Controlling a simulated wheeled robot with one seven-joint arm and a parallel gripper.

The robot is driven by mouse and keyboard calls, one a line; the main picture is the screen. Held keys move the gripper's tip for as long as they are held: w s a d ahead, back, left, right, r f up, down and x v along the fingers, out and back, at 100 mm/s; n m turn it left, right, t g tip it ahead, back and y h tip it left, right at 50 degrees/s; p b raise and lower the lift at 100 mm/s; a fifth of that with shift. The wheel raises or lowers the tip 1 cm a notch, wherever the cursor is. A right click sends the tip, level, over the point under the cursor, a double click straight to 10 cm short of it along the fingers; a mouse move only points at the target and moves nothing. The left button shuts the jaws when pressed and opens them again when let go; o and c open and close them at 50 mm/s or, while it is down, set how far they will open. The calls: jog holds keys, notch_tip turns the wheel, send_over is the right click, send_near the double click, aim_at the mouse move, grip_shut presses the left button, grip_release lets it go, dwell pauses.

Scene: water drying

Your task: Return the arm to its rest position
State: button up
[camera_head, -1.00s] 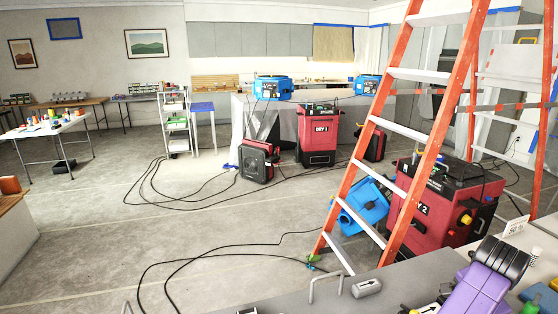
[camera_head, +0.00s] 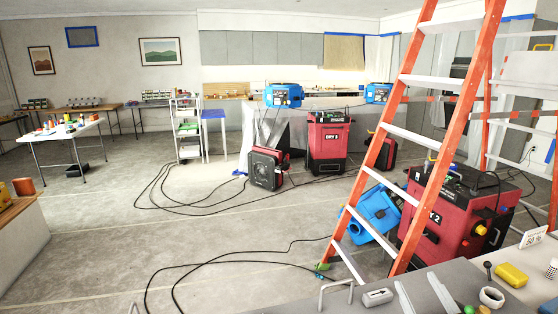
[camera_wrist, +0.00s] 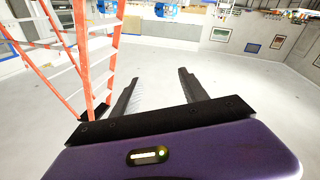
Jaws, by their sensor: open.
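My gripper (camera_wrist: 158,92) shows in the wrist view, with two dark fingers spread apart on a purple wrist body. It is open, and nothing is between the fingers. The wrist view is turned, with the room seen past the fingers and the orange ladder (camera_wrist: 95,60) on the left. My arm and gripper are not visible in the head view.
An orange stepladder (camera_head: 428,150) stands close at right, in front of a red dryer (camera_head: 455,215). A grey worktop (camera_head: 340,300) with small items is at lower right. Black hoses (camera_head: 215,262) cross the floor.

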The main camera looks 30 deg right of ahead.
jog(key=s+a+f+n+y, duration=0.1)
jog(key=s+a+f+y, duration=0.15)
jog(key=a, duration=0.35)
jog(key=s+a+f+n+t+y, duration=0.1)
jog(key=s+a+y, duration=0.1)
jog(key=s+a, duration=0.3)
jog(key=s+a+f+n+y, duration=0.1)
jog(key=s+a+f+y, duration=0.15)
jog(key=a, duration=0.45)
jog(key=s+a+f+g+y+b, duration=0.1)
jog(key=s+a+f, duration=0.1)
jog(key=s, duration=0.4)
jog(key=s+a+f+m+g, duration=0.1)
jog(key=s+a+f+g, duration=0.1)
jog(key=s+a, duration=0.3)
jog(key=shift+s+a+f+y+b, duration=0.25)
jog(key=shift+s+f+y+b, duration=0.15)
jog(key=shift+s+f, duration=0.3)
